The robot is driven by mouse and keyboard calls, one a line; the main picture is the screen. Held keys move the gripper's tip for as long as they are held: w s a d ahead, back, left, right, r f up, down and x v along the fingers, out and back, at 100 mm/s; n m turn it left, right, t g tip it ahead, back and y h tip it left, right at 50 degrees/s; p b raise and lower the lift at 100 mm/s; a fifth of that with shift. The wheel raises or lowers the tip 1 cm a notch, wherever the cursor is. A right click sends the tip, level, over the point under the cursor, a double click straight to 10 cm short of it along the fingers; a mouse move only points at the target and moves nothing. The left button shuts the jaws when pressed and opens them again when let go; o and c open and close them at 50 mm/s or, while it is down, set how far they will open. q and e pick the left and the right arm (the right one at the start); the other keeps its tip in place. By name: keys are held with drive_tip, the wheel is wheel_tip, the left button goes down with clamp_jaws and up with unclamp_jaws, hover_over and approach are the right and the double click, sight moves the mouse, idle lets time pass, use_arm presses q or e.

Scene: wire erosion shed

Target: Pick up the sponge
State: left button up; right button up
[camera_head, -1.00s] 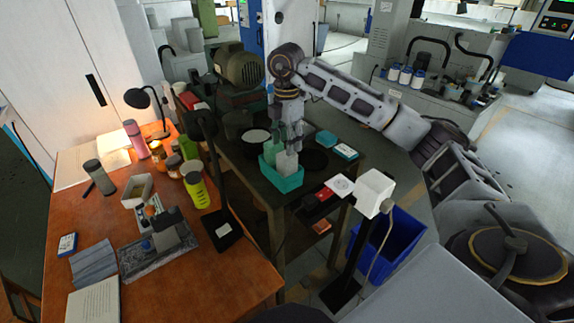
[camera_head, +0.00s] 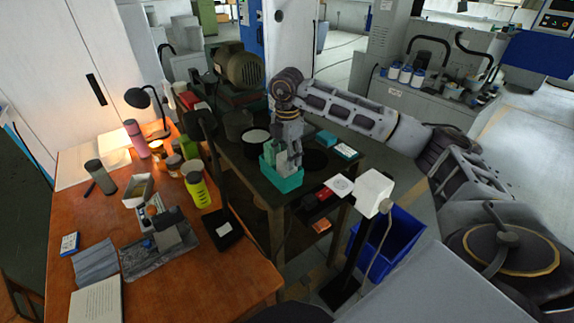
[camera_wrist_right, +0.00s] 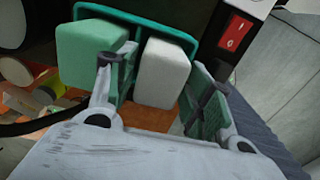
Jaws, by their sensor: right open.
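A teal open box (camera_head: 281,184) stands on the dark side table and holds two upright blocks. One is a pale green block (camera_wrist_right: 88,52), which also shows in the head view (camera_head: 270,157). The other is a white block (camera_wrist_right: 163,73), to the right of the green one in the wrist view. Either could be the sponge; I cannot tell which from looks alone. My right gripper (camera_wrist_right: 165,80) is open, with one finger on each side of the white block. The left finger is between the two blocks. In the head view my right gripper (camera_head: 290,152) points down into the box and partly hides the white block.
A black disc (camera_head: 315,160) and teal packets (camera_head: 327,138) lie on the side table near the box. A white box-shaped head on a stand (camera_head: 374,190) rises at front right, beside a blue bin (camera_head: 400,245). The orange desk (camera_head: 215,285) at left is cluttered.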

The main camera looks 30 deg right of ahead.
drive_tip(key=c, duration=0.5)
drive_tip(key=shift+c, duration=0.2)
drive_tip(key=shift+r+b, duration=0.45)
drive_tip(key=shift+r, duration=4.55)
drive_tip(key=shift+o, duration=0.8)
drive_tip(key=c, duration=0.3)
